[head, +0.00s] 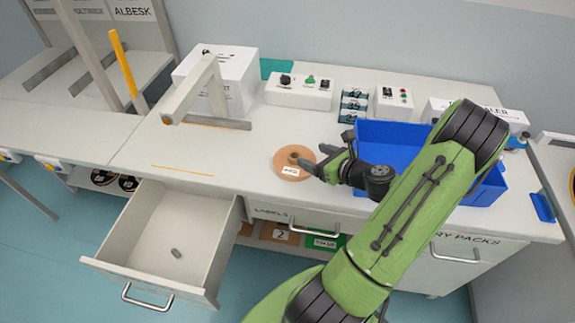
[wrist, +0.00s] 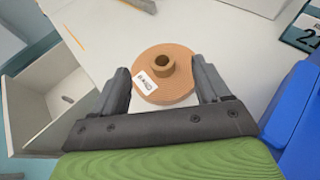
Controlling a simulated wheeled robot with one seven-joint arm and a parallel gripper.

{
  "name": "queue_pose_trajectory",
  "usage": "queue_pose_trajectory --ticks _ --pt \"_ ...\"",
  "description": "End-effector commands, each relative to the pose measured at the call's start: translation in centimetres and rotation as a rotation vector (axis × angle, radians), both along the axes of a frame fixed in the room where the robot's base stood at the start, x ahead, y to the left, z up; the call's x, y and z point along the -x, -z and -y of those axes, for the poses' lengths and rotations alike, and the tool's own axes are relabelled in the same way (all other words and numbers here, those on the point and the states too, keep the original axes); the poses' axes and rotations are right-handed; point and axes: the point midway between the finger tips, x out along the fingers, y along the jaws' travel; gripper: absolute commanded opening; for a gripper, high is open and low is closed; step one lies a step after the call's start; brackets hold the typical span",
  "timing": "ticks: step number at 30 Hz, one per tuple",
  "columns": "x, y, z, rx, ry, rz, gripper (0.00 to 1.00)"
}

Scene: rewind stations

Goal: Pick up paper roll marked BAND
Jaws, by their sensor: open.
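The paper roll (head: 284,170) is a tan disc with a raised hollow core and a white label, lying flat on the white worktop. In the wrist view the roll (wrist: 180,88) sits just beyond and between my fingers, with its label on the near left side. The label's print is too small to read surely. My gripper (head: 328,160) is open and empty, just right of the roll in the head view. In the wrist view my gripper (wrist: 162,88) has one finger on each side of the roll's near edge; I cannot tell whether they touch it.
A blue bin (head: 400,140) stands close to the right of my gripper. An open drawer (head: 165,240) holding a small grey piece juts out at front left. A metal bracket (head: 205,95), a white box (head: 235,70) and control boxes (head: 300,92) stand behind. The worktop left of the roll is clear.

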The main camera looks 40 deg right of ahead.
Motion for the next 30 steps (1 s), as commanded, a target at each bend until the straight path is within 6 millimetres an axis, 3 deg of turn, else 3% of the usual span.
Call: queue_pose_trajectory --ticks 1,4,8,16,24,25,30 --pt "0.0 1.8 0.0 -0.004 0.0 0.0 0.76" --pt "0.0 3.6 -0.1 -0.001 -0.002 -0.001 0.76" --pt "-1.5 3.7 -0.1 0.004 -0.006 -0.002 0.76" --pt "-6.3 5.7 -0.1 0.005 -0.008 -0.002 0.76" --pt "-7.0 5.8 0.0 0.004 -0.004 -0.002 0.76" --pt "-7.0 5.8 0.0 0.004 -0.004 -0.002 0.74" --pt "-7.0 5.8 0.0 0.005 -0.004 -0.002 0.48"
